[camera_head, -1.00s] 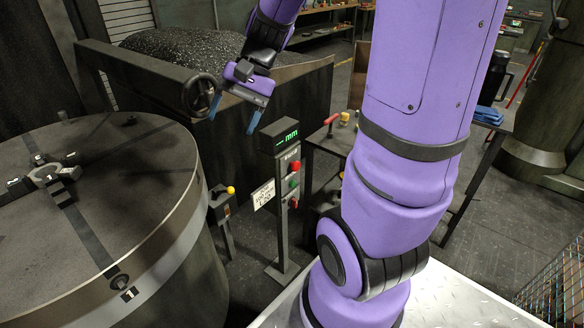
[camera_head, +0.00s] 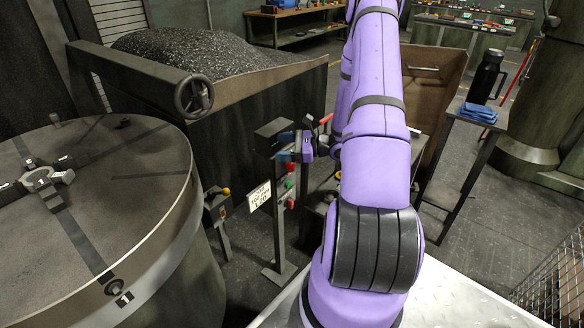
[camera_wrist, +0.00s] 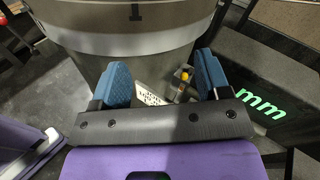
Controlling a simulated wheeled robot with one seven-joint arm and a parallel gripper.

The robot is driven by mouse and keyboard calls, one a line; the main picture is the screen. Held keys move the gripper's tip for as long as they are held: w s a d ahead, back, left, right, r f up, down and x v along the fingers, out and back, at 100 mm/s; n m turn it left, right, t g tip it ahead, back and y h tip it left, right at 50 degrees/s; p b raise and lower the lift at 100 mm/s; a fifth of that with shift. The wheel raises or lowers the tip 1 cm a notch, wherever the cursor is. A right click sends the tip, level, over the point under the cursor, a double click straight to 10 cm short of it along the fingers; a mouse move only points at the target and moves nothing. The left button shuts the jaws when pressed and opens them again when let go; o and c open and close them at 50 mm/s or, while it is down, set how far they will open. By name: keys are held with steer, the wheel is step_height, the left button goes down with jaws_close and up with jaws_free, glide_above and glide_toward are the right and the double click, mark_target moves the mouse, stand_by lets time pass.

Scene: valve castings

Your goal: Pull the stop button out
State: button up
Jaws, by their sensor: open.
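The red stop button (camera_head: 291,167) is the top one on the front of a dark control post (camera_head: 278,225). A green button (camera_head: 289,183) and another red control (camera_head: 291,203) sit below it. My gripper (camera_head: 284,146) is at the post's display head, just above the stop button in the head view; contact cannot be told. In the wrist view my gripper (camera_wrist: 162,72) has its two blue fingers well apart with nothing held. The green "mm" display (camera_wrist: 262,104) is to the right of the fingers there. The stop button does not show in the wrist view.
A small post with a yellow knob (camera_head: 226,191) and a white sign (camera_head: 259,196) are beside the control post. A bin of dark granules (camera_head: 190,60) is behind. A side table (camera_head: 470,117) holds a black flask (camera_head: 487,77).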

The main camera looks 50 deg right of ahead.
mark_target(293, 167)
steer(key=s+d+f+m+t+h, duration=0.25)
steer(key=d+f+m+h, duration=0.2)
steer(key=f, duration=0.35)
steer(key=s+d+f+m+t+h, duration=0.2)
steer(key=s+d+f+m+h, duration=0.25)
steer(key=f, duration=0.25)
steer(key=shift+m, duration=0.4)
steer(key=w, duration=1.1)
steer(key=shift+w+a+f, duration=0.1)
steer(key=shift+w+a, duration=0.05)
steer(key=shift+w, duration=0.05)
steer(key=shift+c, duration=0.2)
steer(key=c, duration=1.2)
steer(key=shift+s, duration=0.6)
steer(key=o, duration=1.2)
steer(key=shift+o, duration=0.2)
steer(key=shift+s, duration=0.15)
